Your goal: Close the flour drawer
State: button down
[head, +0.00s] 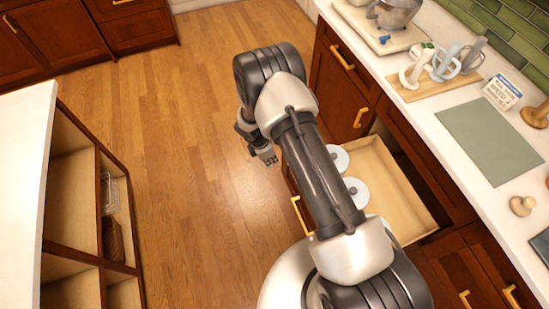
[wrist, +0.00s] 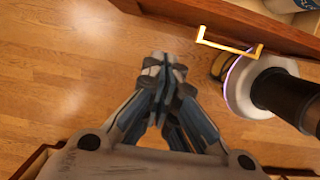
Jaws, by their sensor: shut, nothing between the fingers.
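The open drawer (head: 400,196) juts out from under the right counter in the head view. Its light wooden inside shows, and two white round-lidded items (head: 356,190) sit in it, partly behind my arm. Its gold handle (head: 303,215) is on the front, at the left edge of the drawer. In the wrist view the drawer front (wrist: 245,18) and gold handle (wrist: 228,46) are at the upper right. My gripper (head: 268,158) is shut and empty, over the floor in front of the drawer, apart from the handle. It also shows in the wrist view (wrist: 166,62).
An open shelf unit (head: 75,200) stands at left. Wooden floor (head: 185,150) between them is clear.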

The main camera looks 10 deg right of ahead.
jog(key=w+d+f+b, duration=0.1)
jog(key=d+f+b, duration=0.1)
jog(key=d+f, duration=0.3)
jog(key=x, duration=0.2)
jog(key=shift+d+f, duration=0.15)
jog(key=shift+f, duration=0.2)
jog(key=shift+d, duration=0.1)
